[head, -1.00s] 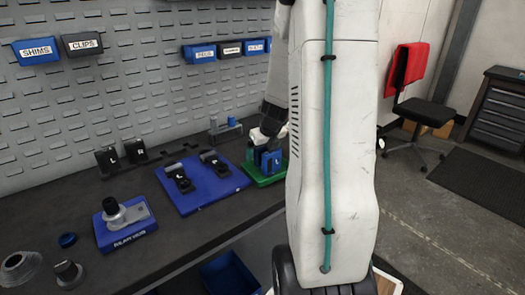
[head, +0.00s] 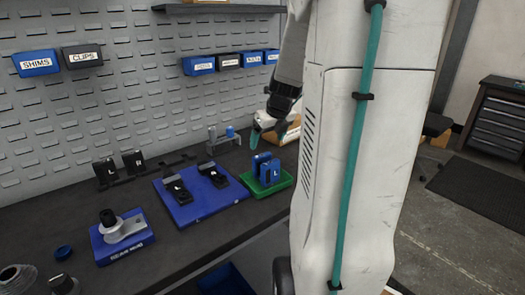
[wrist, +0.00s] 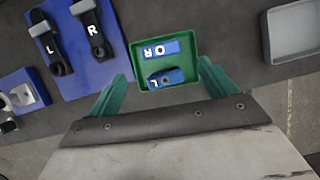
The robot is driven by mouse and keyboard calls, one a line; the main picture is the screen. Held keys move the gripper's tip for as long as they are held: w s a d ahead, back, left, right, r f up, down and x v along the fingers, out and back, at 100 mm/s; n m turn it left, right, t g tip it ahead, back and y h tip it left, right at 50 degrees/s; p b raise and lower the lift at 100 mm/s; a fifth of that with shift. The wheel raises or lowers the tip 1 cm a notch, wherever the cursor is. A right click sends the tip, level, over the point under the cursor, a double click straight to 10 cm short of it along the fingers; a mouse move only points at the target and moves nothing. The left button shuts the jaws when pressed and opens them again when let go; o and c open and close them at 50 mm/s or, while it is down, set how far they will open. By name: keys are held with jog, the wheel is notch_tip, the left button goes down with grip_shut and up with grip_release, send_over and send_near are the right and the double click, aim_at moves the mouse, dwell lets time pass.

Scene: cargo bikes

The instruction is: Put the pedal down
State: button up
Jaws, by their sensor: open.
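In the wrist view, the fingers of my gripper (wrist: 161,70) spread to either side of the tray's near end.
A blue mat (head: 230,200) left of the tray holds two black parts marked L and R. A blue block (head: 125,252) with a metal fitting stands at front left. Two black pieces stand by the pegboard. A grey tray (wrist: 292,30) shows in the wrist view.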

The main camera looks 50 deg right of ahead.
jog(key=s+a+r+n+y, duration=0.1)
jog(key=a+r+n, duration=0.1)
jog(key=a+n, duration=0.7)
jog(key=s+a+r+n+y, duration=0.1)
jog(key=a+r+n, duration=0.2)
jog(key=a+n, duration=0.55)
jog(key=s+a+n+g, duration=0.3)
jog(key=s+a+n, duration=1)
jog(key=n, duration=0.9)
jog(key=a, duration=0.2)
jog(key=shift+s+a+r+h, duration=0.15)
jog(key=shift+s+a+h, duration=0.15)
jog(key=shift+s+a, duration=0.1)
